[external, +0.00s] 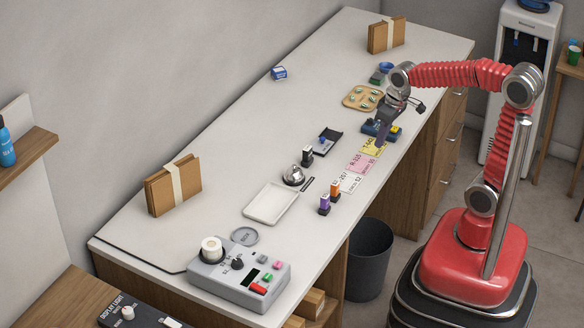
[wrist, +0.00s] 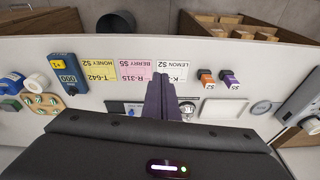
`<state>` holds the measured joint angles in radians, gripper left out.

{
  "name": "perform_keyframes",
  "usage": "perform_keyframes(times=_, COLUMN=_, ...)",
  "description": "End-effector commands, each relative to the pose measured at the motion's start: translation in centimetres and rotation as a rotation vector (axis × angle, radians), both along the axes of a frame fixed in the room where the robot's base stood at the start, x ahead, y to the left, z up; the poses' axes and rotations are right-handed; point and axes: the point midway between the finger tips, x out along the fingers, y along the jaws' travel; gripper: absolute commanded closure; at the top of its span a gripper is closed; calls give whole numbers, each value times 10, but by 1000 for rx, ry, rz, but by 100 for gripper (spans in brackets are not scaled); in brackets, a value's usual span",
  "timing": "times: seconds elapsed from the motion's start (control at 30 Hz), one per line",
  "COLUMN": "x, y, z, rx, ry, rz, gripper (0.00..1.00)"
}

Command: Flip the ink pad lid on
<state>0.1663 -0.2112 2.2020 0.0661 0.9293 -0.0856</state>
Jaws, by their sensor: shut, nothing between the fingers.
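The ink pad (external: 328,139) is a small dark case with a grey panel and a blue item at it, lying on the white counter left of my gripper in the external view. In the wrist view, part of the dark case (wrist: 118,108) shows just left of my fingers, with its lower part cut off by my own wrist body. I cannot tell how far its lid is raised. My gripper (external: 381,145) points down over the counter near the coloured labels. In the wrist view, my gripper (wrist: 160,78) has its fingers together with nothing between them, apart from the pad.
Paper labels (external: 362,162) lie beside the pad. A black stamp (external: 307,155), a bell (external: 293,176), small bottles (external: 329,198) and a white tray (external: 270,203) stand nearer the front. A blue-yellow device (external: 381,130) sits close to my gripper. The counter's back side is mostly clear.

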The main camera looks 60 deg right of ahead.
Motion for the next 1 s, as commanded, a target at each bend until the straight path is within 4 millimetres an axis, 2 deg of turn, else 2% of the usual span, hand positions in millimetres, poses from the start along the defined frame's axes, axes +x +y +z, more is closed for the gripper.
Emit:
perform_keyframes(times=0.57, x=91, y=-35, z=-21, rx=44, ry=55, rz=105, gripper=100)
perform_keyframes(times=1.0, x=164, y=-67, z=-44, rx=78, ry=52, rz=265, gripper=100)
